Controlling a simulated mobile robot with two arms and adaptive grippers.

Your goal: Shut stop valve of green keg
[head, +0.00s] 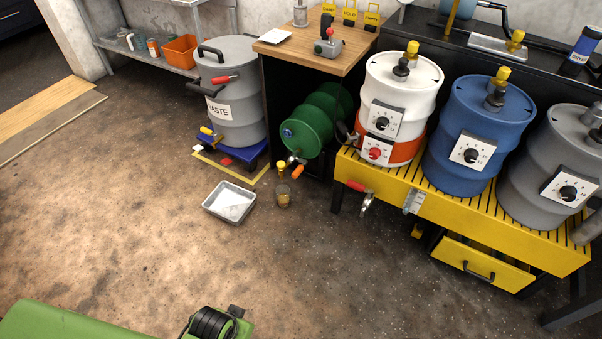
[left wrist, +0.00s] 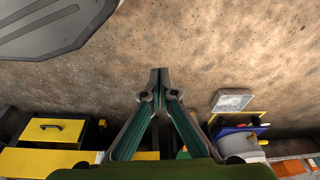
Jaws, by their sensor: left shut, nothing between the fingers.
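The green keg (head: 318,118) lies on its side in the head view, left of the yellow drum stand, with its round end facing the front left. A small tap with an orange handle (head: 297,172) and a yellow piece (head: 281,166) sits low at that end. A small cup (head: 283,195) with brownish contents stands below it. In the left wrist view my left gripper (left wrist: 158,74) is shut and empty above bare floor, apart from the keg. That view mostly hides the keg behind the gripper. My right gripper is in neither view.
A white tray (head: 230,202) lies on the floor left of the cup. A grey waste drum (head: 229,88) stands on a blue dolly behind it. The yellow stand (head: 470,222) holds several drums, with a red-handled tap (head: 357,187) at its front.

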